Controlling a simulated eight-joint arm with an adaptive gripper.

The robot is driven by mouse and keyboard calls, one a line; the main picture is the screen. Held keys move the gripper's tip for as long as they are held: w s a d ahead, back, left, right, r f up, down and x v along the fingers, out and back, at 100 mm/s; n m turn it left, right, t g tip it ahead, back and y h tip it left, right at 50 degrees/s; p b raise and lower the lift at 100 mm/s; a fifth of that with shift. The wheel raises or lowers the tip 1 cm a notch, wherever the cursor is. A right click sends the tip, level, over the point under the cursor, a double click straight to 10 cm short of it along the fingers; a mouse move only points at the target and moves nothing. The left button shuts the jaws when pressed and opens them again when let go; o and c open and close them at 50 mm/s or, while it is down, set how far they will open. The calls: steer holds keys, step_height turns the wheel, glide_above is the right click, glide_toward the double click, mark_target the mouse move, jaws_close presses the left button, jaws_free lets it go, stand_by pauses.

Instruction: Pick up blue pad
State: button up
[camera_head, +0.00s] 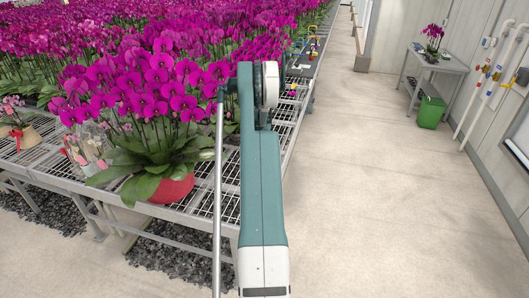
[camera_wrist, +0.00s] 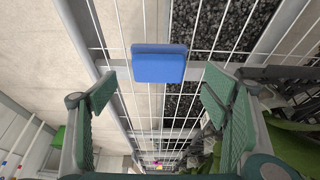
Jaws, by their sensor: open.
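The blue pad (camera_wrist: 158,66) shows in the wrist view, lying on the wire mesh bench top (camera_wrist: 203,20). My gripper (camera_wrist: 158,93) is open, with one green finger to the left and one to the right. In the picture the pad lies between and just beyond the fingertips. No contact shows, and I cannot tell the exact height above the pad. In the head view the pad and my gripper's fingers are hidden behind my arm.
A red pot (camera_head: 173,188) with magenta orchids stands on the bench, left of my arm. Its leaves (camera_wrist: 290,138) come near the right finger. A glass jar (camera_head: 88,150) stands farther left. The concrete aisle on the right is clear, with a green bin (camera_head: 431,112) by the wall.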

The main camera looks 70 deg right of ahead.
steer(key=shift+x, duration=2.6)
steer(key=shift+s, duration=0.1)
steer(key=c, duration=1)
steer(key=shift+r, duration=0.2)
steer(key=shift+c, duration=0.2)
step_height(320, 180, up, 10)
steer(key=shift+f, duration=0.15)
